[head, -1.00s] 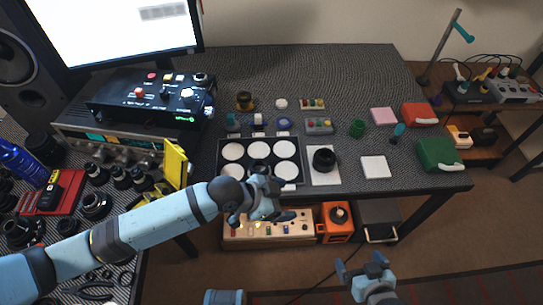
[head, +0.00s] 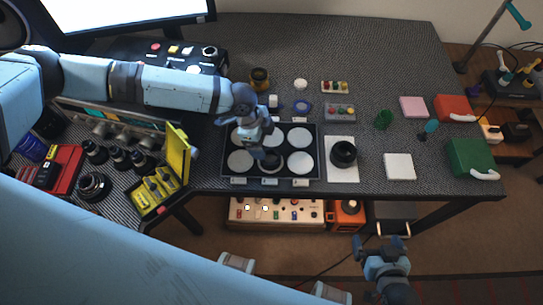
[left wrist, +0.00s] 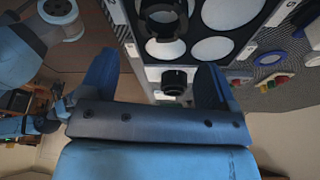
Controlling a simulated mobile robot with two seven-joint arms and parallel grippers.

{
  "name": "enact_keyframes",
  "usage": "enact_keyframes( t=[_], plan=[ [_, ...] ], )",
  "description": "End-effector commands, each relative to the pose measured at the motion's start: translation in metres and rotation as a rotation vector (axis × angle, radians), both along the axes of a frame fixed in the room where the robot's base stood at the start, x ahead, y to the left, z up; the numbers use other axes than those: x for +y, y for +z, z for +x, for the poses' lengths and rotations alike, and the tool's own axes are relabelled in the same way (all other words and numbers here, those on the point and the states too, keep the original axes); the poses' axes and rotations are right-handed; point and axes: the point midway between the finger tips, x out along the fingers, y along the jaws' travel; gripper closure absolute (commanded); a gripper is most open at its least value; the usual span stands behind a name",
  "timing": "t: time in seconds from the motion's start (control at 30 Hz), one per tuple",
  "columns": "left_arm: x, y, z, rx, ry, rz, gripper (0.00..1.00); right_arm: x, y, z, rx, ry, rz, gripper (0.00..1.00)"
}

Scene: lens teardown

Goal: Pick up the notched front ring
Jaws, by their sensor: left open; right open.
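A dark ring (head: 271,163) lies on the white disc in the front middle compartment of the black tray (head: 226,150). It looks like the notched front ring, but I cannot make out a notch. It also shows at the top of the left wrist view (left wrist: 163,20). My left gripper (head: 262,146) is over the tray, just behind the ring, and partly hides it. It is open, with nothing between its fingers in the left wrist view (left wrist: 157,70). My right gripper (head: 377,243) is open and empty, low in front of the table.
A black lens part (head: 343,154) stands on a white mat (head: 341,176) right of the tray. A white square pad (head: 399,167) lies further right. A yellow open case (head: 178,155) stands left of the tray.

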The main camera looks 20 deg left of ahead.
Motion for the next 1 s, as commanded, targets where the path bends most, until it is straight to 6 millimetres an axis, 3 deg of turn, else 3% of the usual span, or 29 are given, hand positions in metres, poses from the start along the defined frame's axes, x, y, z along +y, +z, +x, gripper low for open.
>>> enact_keyframes(
  t=[0.1, 0.37, 0.7, 1.0],
  plan=[
    [-0.007, -0.021, 0.0, 0.0, -0.001, 0.0, 0.17, 0.0, 0.0, 0.0, 0.001, 0.0, 0.0, 0.02],
    [-0.012, -0.041, 0.001, -0.002, 0.0, 0.0, 0.17, 0.0, 0.001, 0.0, -0.001, 0.001, -0.001, 0.02],
    [-0.02, -0.086, 0.003, -0.001, 0.0, 0.0, 0.17, 0.0, 0.006, 0.001, -0.002, 0.0, -0.001, 0.02],
    [-0.021, -0.09, 0.003, -0.002, 0.001, -0.001, 0.2, 0.0, 0.006, 0.001, -0.003, -0.001, 0.0, 0.02]
  ],
)
